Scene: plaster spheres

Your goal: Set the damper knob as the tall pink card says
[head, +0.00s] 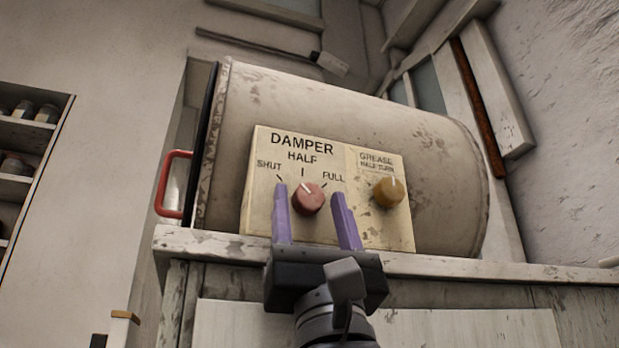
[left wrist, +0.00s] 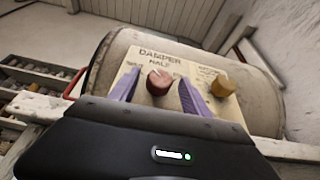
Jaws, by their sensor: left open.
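The red damper knob (head: 308,201) is on a cream panel (head: 262,150) marked SHUT, HALF and FULL. Its white pointer line tilts up and slightly left, on the HALF side of SHUT; I cannot tell if it is exactly at HALF. My left gripper (head: 310,194) is open, its two purple fingers on either side of the knob with gaps showing. In the left wrist view the knob (left wrist: 159,82) appears between the fingertips; contact is not visible. The tall pink card is not in view. My right gripper is not in view.
An ochre grease knob (head: 388,192) sits right of the damper knob on the same panel. The panel stands before a large pale drum (head: 330,105) with a red handle (head: 170,182) at its left. A worn ledge (head: 470,268) runs below. Shelves with jars (head: 30,125) stand far left.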

